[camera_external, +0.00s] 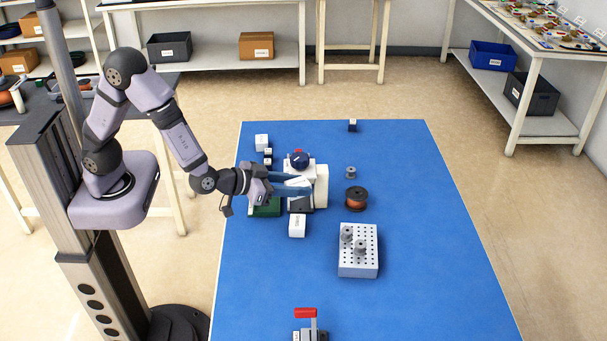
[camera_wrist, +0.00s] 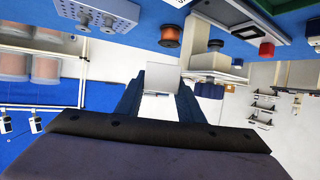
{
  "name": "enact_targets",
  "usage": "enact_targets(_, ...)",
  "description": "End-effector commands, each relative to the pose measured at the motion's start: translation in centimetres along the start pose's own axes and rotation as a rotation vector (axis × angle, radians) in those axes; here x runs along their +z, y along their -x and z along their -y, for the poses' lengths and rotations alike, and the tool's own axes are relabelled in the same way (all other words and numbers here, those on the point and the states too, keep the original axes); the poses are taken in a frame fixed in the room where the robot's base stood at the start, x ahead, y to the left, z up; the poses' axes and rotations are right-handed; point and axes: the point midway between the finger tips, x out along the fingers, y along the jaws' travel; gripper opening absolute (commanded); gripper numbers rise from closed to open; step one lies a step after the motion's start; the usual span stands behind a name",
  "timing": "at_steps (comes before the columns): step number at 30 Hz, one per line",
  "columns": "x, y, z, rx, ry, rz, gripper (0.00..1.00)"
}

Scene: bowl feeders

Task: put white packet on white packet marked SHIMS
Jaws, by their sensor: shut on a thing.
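My gripper (camera_external: 308,186) reaches out low over the left part of the blue table, its blue fingers pointing right. It is shut on a white packet (camera_external: 298,182). In the wrist view the packet (camera_wrist: 160,77) shows as a pale square between the fingertips (camera_wrist: 160,88). A white packet with dark print (camera_external: 297,226) lies on the table just in front of my gripper. Another white labelled packet (camera_external: 262,142) is at the back left. The print is too small to read, so I cannot tell which is marked SHIMS.
A cream block (camera_external: 321,186) stands just past my fingertips. A dark blue knob (camera_external: 299,160) is behind them, and a green item (camera_external: 264,208) below. A copper spool (camera_external: 356,198) and a grey perforated block (camera_external: 358,262) are to the right. The table's right side is clear.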

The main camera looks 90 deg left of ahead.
Motion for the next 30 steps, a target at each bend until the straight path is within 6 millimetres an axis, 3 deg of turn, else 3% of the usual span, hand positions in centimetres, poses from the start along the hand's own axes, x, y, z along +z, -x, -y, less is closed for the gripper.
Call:
enact_targets(12, 4.6, -1.9, 0.0, 0.0, -0.002, 0.001, 0.07)
enact_targets(22, 5.5, -2.3, 0.0, 0.0, 0.0, -0.001, 0.07)
enact_targets(30, 8.1, -3.4, 0.0, -0.001, -0.003, 0.001, 0.07)
